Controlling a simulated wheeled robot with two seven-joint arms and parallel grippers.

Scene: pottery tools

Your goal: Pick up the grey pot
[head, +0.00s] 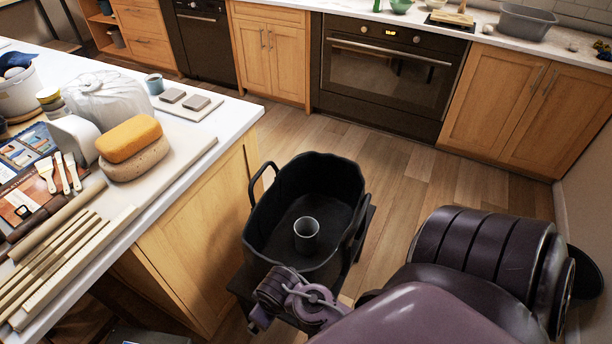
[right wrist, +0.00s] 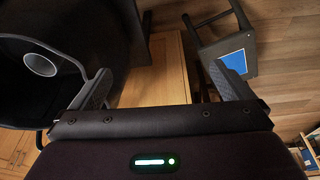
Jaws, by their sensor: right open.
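The grey pot (head: 307,234) is a small grey cup standing upright inside a large black tub (head: 358,172) on a dark stand. In the right wrist view the pot (right wrist: 40,62) shows at the upper left, inside the black tub (right wrist: 12,102). My right gripper (right wrist: 165,88) is open and empty, with its two fingers wide apart. The pot lies to the left of both fingers, outside the gap between them. In the head view my purple right arm covers the lower right, and its fingers cannot be made out. My left gripper is not in view.
A white counter (head: 225,122) at left holds an orange sponge (head: 129,138), wooden sticks, brushes and a bagged lump. A dark stool-like piece (right wrist: 222,50) shows in the right wrist view. Wooden floor (head: 400,168) is clear between the tub and the oven (head: 388,75).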

